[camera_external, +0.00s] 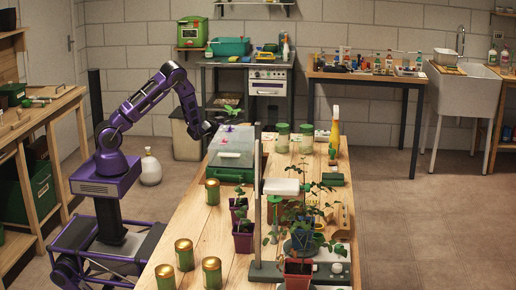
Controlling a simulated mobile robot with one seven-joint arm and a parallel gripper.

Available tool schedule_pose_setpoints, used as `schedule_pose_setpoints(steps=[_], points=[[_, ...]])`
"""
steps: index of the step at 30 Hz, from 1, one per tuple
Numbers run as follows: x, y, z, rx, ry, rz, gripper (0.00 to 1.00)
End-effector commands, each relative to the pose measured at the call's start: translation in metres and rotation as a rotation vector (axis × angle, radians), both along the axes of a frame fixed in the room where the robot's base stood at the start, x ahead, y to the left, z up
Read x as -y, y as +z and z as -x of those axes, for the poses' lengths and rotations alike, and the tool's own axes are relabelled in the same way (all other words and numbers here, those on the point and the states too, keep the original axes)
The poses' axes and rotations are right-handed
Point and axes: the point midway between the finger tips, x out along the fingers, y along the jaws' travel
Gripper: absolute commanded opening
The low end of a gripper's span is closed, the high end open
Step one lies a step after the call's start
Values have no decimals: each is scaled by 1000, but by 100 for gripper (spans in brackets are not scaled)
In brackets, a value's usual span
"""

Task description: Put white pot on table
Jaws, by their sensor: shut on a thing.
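My gripper (208,132) is at the end of my purple arm, low over the left far part of the wooden table (205,222). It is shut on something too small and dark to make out. It is beside the left edge of a clear-lidded propagator box (236,146) with a green base. A small green seedling (231,110) shows just behind the box. I cannot clearly pick out a white pot; it may be hidden by my gripper or the box.
Several gold-lidded jars (212,192) stand along the table's left side. Potted plants (298,270) and a stand with a white top (282,187) crowd the right side. Bare wood shows in the left middle.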

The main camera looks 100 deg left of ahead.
Motion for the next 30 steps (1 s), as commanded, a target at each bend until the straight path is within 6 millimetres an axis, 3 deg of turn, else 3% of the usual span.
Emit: schedule_pose_setpoints(steps=[12, 13, 18, 30], points=[[0, -11, 0, 1, 1, -1, 0], [0, -11, 0, 1, 1, -1, 16], [0, -9, 0, 0, 1, 0, 44], [1, -5, 2, 0, 1, 0, 44]])
